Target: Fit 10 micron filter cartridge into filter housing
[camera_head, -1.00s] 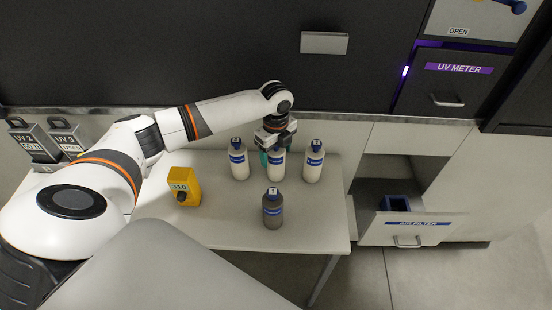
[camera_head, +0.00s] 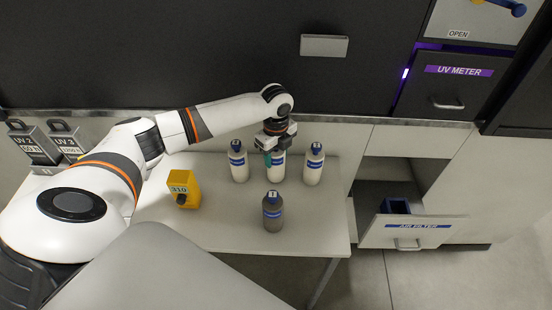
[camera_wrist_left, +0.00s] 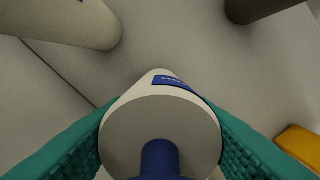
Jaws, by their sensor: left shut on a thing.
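My left gripper (camera_head: 276,150) is shut on the middle white bottle (camera_head: 278,168) at the back of the table. In the left wrist view the green finger pads (camera_wrist_left: 160,140) press on both sides of this white bottle (camera_wrist_left: 150,115), which has a blue cap and blue label. The gripper hides its top in the head view. The air filter drawer (camera_head: 415,233) stands open at the right, with a dark blue holder (camera_head: 396,205) inside. I cannot make out a cartridge marked 10 micron or a filter housing by name. My right gripper is not in view.
White bottles stand left (camera_head: 238,165) and right (camera_head: 313,168) of the held one. A grey bottle (camera_head: 272,215) stands in front. A yellow device (camera_head: 184,188) marked 310 is at the table's left. The table's (camera_head: 320,225) right front is clear.

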